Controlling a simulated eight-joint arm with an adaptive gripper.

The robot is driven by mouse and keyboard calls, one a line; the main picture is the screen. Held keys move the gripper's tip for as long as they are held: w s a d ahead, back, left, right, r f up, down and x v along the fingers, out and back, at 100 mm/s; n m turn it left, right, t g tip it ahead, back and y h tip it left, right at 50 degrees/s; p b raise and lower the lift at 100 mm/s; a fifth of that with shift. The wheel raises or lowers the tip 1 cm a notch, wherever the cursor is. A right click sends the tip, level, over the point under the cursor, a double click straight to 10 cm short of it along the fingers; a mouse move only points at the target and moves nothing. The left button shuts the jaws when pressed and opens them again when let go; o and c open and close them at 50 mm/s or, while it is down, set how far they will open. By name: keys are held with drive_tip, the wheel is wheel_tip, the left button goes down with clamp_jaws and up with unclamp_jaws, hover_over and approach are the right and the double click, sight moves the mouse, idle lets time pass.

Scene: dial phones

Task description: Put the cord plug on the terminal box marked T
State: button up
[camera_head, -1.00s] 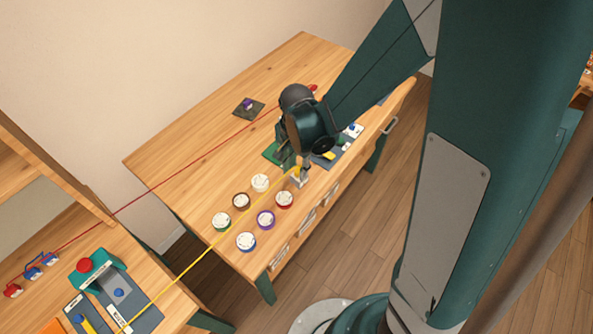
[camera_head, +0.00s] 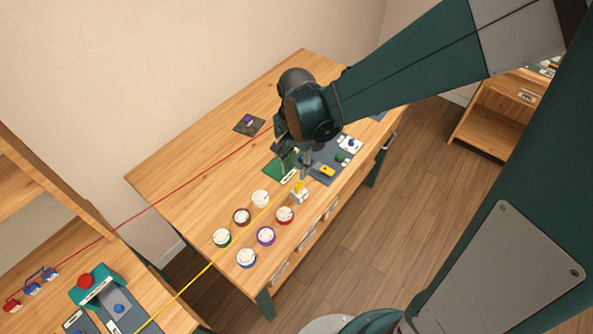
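A yellow cord (camera_head: 215,258) runs from the lower left up to a small yellow plug (camera_head: 299,186). The plug is at the top of a small white box (camera_head: 299,196) near the table's front edge; whether it is fully seated cannot be told. No letter T is legible on that box. My gripper (camera_head: 298,167) points down just above and behind the plug, apart from it as far as I can see. Its fingers are small and dark, and their opening is unclear.
A green mat (camera_head: 277,169) and a grey panel with a yellow piece (camera_head: 327,170) lie behind. A red cord (camera_head: 150,193) crosses the table. A teal unit (camera_head: 97,284) stands lower left.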

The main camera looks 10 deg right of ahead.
drive_tip(key=shift+r, duration=0.25)
idle(0.7)
drive_tip(key=s+d+r+n+t, duration=0.3)
drive_tip(key=s+d+r, duration=0.3)
drive_tip(key=r, duration=0.3)
drive_tip(key=s+d+r+n+t, duration=0.4)
drive_tip(key=s+d+r+n, duration=0.1)
drive_tip(key=d+r, duration=0.3)
drive_tip(key=shift+s+d+r+n, duration=0.25)
drive_tip(key=shift+s+r+n, duration=0.2)
drive_tip(key=shift+s, duration=0.25)
idle(0.3)
drive_tip(key=shift+f+b, duration=1.2)
drive_tip(key=shift+b, duration=0.05)
